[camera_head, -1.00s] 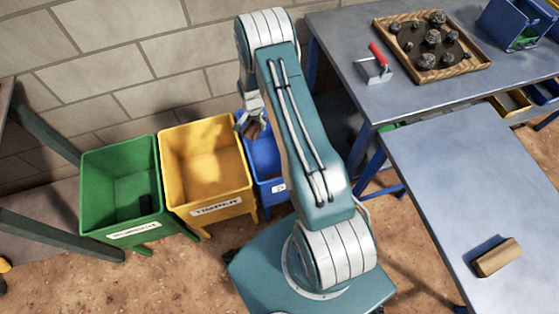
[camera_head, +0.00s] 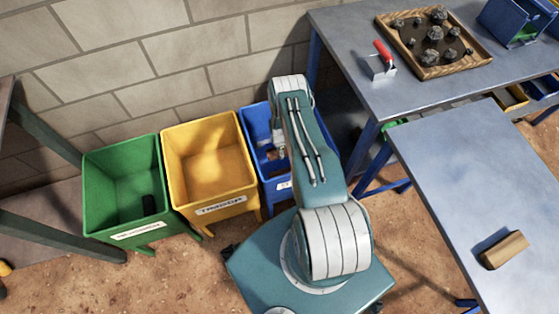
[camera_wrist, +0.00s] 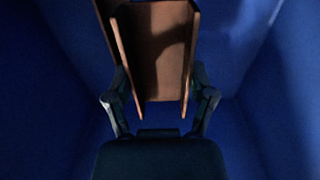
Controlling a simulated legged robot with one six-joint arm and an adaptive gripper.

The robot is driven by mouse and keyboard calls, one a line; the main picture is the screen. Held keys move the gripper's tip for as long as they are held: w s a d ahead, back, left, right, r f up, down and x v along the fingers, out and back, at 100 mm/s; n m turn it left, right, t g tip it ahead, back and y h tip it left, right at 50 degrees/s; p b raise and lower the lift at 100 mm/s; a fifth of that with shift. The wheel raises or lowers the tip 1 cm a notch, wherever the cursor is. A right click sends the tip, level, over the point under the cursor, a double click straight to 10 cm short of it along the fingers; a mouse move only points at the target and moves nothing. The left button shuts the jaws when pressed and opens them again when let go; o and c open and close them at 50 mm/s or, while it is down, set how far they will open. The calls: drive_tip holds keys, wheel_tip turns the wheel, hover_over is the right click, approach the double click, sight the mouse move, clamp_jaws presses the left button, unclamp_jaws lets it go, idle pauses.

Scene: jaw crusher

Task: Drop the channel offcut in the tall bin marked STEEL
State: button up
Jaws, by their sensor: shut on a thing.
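The channel offcut (camera_wrist: 157,52), brown and U-shaped, fills the upper middle of the wrist view. My gripper (camera_wrist: 159,96) is shut on it, with one finger at each side. Blue walls of a bin (camera_wrist: 48,120) surround both in that view. In the head view, my gripper (camera_head: 278,150) is down at the mouth of the blue bin (camera_head: 270,192), and my arm covers the bin's right part. The bin's label is mostly hidden and I cannot read it. The offcut cannot be made out in the head view.
A yellow bin (camera_head: 215,190) marked TIMBER stands left of the blue one, then a green bin (camera_head: 120,205) with a dark piece inside. At right are a table (camera_head: 400,95) with a tray of rocks (camera_head: 432,75) and a bench (camera_head: 450,170) with a wooden block (camera_head: 503,250).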

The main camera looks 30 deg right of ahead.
hover_over(280, 163)
wheel_tip(280, 163, down, 5)
drive_tip(key=shift+w+f, duration=0.1)
drive_tip(key=shift+f, duration=2)
drive_tip(key=o, duration=1.3)
drive_tip(key=shift+f, duration=0.1)
drive_tip(key=shift+c, duration=0.2)
